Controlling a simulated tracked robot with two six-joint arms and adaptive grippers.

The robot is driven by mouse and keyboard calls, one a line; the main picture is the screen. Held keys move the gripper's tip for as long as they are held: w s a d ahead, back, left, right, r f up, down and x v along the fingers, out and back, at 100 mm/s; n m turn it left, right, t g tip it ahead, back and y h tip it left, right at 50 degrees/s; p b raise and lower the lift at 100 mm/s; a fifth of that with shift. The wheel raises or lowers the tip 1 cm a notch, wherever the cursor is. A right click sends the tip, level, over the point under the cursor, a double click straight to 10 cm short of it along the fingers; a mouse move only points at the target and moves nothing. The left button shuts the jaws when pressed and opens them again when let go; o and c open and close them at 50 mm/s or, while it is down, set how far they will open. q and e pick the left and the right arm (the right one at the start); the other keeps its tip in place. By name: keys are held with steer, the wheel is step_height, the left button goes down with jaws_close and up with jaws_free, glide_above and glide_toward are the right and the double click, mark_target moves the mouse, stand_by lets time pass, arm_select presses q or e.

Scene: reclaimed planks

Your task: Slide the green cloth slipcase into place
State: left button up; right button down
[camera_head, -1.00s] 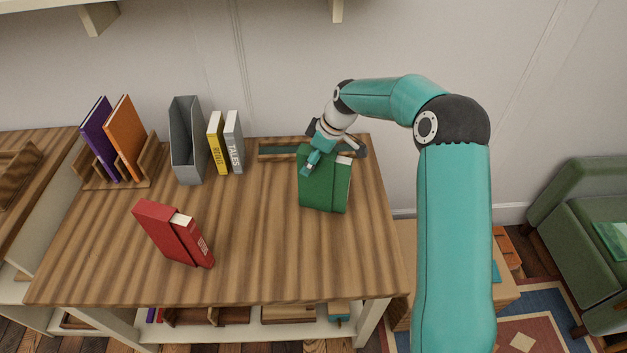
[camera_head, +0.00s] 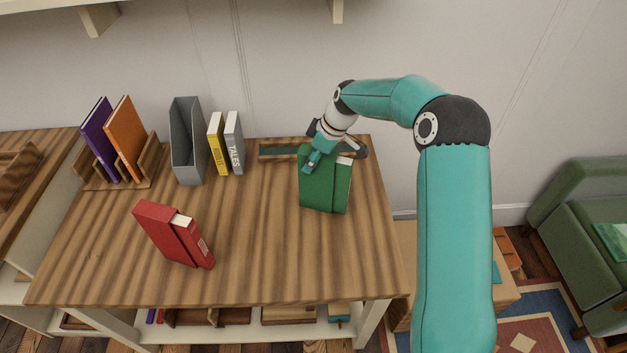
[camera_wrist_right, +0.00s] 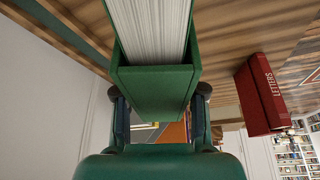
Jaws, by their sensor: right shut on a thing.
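The green cloth slipcase (camera_head: 316,190) stands upright near the back right of the wooden table. A green book with white page edges (camera_head: 342,180) sits partly in it and juts out to the right. My right gripper (camera_head: 312,165) is shut on the slipcase at its upper left. In the right wrist view the slipcase (camera_wrist_right: 152,90) lies between the two fingers, with the white page block above it. Behind the slipcase lies a low wooden holder with a green strip (camera_head: 278,151), partly hidden by my gripper. My left gripper is not in view.
A red slipcased book (camera_head: 172,235) stands at the front left of the table. Yellow (camera_head: 218,145) and grey (camera_head: 235,143) books, a grey file holder (camera_head: 186,140) and a wooden rack (camera_head: 148,165) with purple and orange books line the back. The table's middle is clear.

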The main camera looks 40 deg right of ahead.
steer(key=w+d, duration=0.4)
steer(key=d, duration=0.6)
steer(key=shift+w, duration=0.25)
stand_by(0.6)
steer(key=shift+c, duration=1.6)
jaws_free()
steer(key=p+v, duration=0.4)
steer(key=v, duration=0.3)
steer(key=shift+s+a, duration=0.1)
steer(key=o, duration=0.3)
